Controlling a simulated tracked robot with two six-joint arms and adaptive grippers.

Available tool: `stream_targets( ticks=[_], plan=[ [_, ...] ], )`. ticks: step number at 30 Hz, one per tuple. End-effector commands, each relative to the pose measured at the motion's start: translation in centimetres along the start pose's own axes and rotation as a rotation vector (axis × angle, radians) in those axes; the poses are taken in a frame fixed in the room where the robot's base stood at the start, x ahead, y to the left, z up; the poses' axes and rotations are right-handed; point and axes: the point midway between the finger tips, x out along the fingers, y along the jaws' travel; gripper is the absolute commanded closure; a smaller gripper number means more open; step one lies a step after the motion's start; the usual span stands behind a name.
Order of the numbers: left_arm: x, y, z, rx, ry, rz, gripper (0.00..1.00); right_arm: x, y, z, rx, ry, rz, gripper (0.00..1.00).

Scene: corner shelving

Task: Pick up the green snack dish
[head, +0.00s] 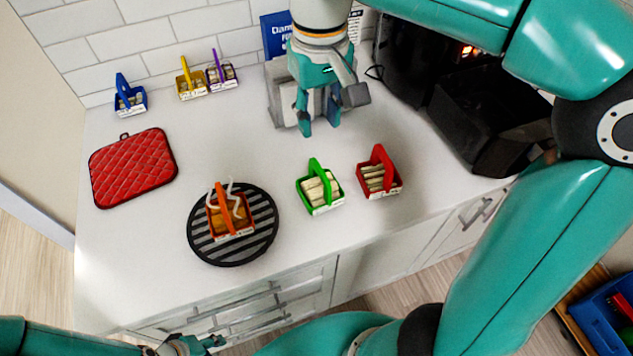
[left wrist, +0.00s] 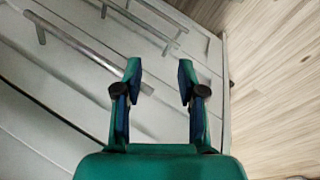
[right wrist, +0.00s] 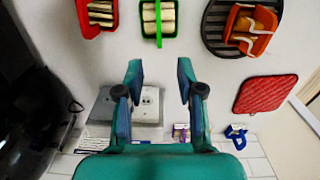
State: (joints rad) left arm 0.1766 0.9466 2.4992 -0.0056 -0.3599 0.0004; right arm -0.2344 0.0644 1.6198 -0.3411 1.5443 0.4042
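The green snack dish (head: 319,188) is a small basket with an upright handle and pale sticks inside. It stands on the white counter, between the orange dish and the red dish. It also shows at the top of the right wrist view (right wrist: 158,22). My right gripper (head: 318,128) is open and empty above the counter, behind the green dish and apart from it. Its spread fingers show in the right wrist view (right wrist: 160,80). My left gripper (left wrist: 160,80) is open and empty, low in front of the cabinet drawers; in the head view it is only partly visible at the bottom edge.
An orange dish (head: 230,217) stands on a round black striped trivet (head: 196,243). A red dish (head: 379,177) stands right of the green one. A red quilted pad (head: 132,168) lies left. Blue (head: 130,98), yellow (head: 190,82) and purple (head: 221,75) dishes stand near the wall.

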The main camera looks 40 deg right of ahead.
Motion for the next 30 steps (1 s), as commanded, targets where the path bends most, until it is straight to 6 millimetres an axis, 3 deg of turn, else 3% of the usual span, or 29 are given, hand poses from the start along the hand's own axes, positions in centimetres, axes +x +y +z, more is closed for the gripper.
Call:
stream_targets(
  ticks=[9, 20, 30],
  plan=[
    [0.7, -0.2, 0.0, 0.0, 0.0, 0.0, 0.6, 6.9, 0.1, 0.1, 0.002, -0.004, 0.0, 0.62],
    [0.6, -0.2, 0.0, 0.0, 0.001, 0.0, 0.6, 9.8, 0.1, 0.1, 0.002, -0.002, 0.0, 0.62],
    [0.3, -0.1, 0.0, 0.0, 0.001, 0.0, 0.6, 14.1, 0.2, 0.2, 0.003, -0.002, 0.0, 0.62]
  ],
)
